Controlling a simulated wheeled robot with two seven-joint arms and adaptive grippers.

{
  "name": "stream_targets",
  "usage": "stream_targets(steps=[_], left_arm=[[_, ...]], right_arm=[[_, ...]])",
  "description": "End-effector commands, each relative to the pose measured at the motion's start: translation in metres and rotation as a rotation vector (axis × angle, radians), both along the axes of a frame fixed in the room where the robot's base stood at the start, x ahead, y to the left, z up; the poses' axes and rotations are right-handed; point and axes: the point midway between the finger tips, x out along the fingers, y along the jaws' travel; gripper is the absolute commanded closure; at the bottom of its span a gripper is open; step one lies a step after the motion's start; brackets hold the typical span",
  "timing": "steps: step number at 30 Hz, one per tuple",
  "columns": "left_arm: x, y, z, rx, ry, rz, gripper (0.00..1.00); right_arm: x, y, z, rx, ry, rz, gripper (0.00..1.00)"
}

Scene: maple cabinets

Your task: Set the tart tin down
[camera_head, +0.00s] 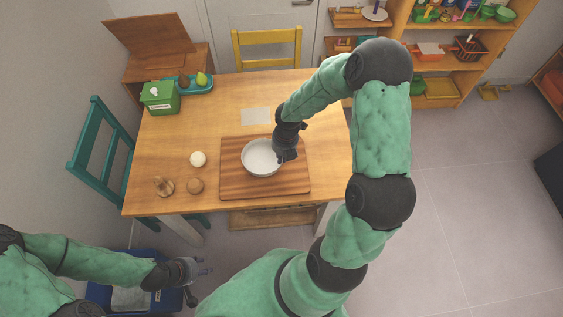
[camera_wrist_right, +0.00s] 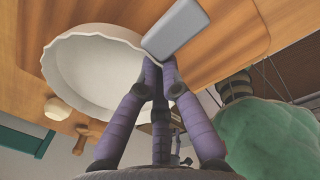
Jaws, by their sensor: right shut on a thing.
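The tart tin (camera_head: 262,157) is a round white dish with a fluted rim, over the wooden board on the table. I cannot tell whether its base touches the board. My right gripper (camera_head: 287,154) is shut on the tin's right rim. In the right wrist view the tin (camera_wrist_right: 88,80) shows large at the left, with the purple-grey fingers (camera_wrist_right: 160,68) closed at its rim. My left gripper (camera_head: 203,271) is empty, with its fingers apart, below the table's front edge.
The striped board (camera_head: 291,183) lies at the table's front. A green box (camera_head: 160,97) and blue tray (camera_head: 198,89) stand back left.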

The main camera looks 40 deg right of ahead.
Motion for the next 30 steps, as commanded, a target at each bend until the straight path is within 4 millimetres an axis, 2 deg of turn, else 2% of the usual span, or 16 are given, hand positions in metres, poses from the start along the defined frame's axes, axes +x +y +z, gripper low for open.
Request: stream_targets(steps=[5, 12, 24, 27, 30], left_arm=[[0.000, 0.000, -0.003, 0.000, 0.000, 0.000, 0.60], [0.000, 0.000, -0.022, 0.000, 0.000, 0.000, 0.60], [0.000, 0.000, -0.022, 0.000, 0.000, 0.000, 0.60], [0.000, 0.000, -0.021, 0.000, 0.000, 0.000, 0.60], [0.000, 0.000, -0.021, 0.000, 0.000, 0.000, 0.60]], right_arm=[[0.006, -0.004, -0.009, 0.000, 0.000, -0.002, 1.00], [0.008, -0.005, -0.041, 0.000, 0.000, 0.000, 1.00], [0.008, -0.005, -0.044, 0.000, -0.001, -0.001, 1.00], [0.008, -0.005, -0.044, 0.000, 0.000, -0.001, 0.71], [0.008, -0.005, -0.044, 0.000, 0.000, -0.001, 0.69]])
